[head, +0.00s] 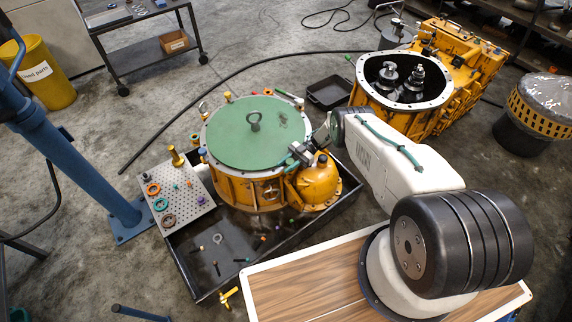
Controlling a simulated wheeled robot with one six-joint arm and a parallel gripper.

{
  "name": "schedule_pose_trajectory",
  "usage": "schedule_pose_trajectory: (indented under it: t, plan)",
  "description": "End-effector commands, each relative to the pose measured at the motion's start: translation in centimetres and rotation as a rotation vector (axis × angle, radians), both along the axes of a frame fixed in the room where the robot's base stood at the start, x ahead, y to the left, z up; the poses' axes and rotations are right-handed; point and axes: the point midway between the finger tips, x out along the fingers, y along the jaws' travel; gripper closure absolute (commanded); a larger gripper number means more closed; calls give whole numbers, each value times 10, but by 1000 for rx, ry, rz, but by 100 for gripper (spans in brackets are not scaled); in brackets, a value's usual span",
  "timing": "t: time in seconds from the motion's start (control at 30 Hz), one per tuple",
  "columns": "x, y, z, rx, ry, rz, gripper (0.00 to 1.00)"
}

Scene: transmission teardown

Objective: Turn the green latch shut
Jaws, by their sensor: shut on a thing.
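A round yellow housing (236,190) with a flat green cover (240,130) stands in a black tray (190,270). A dark eye bolt (254,122) stands on the cover. Small coloured latches and knobs sit around the rim, including a red one (268,91) and a yellow one (228,97). My gripper (297,156) is at the right side of the rim, low beside the cover. It is shut on a small part there, apparently the green latch, which its fingers mostly hide. I cannot make out the latch's angle.
A perforated plate (178,203) with coloured rings lies left of the housing. Loose bolts lie in the tray. A yellow gearbox (450,75) stands at the back right, near a small empty black tray (328,93). A blue stand (75,150) rises at left.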

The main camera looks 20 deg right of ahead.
Motion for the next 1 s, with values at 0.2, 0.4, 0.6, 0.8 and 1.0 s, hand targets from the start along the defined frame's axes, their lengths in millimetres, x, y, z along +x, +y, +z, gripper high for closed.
schedule_pose_trajectory:
  t: [0.2, 0.4, 0.6, 0.8, 1.0]
  plan:
    - [-1, -1, 0, 1, 0, 66, 92]
    - [-2, -2, 0, 2, 1, 87, 92]
    - [-2, -2, 0, 2, 2, 88, 92]
    - [-2, -2, 0, 2, 2, 87, 53]
    - [-2, -1, 0, 2, 1, 87, 48]
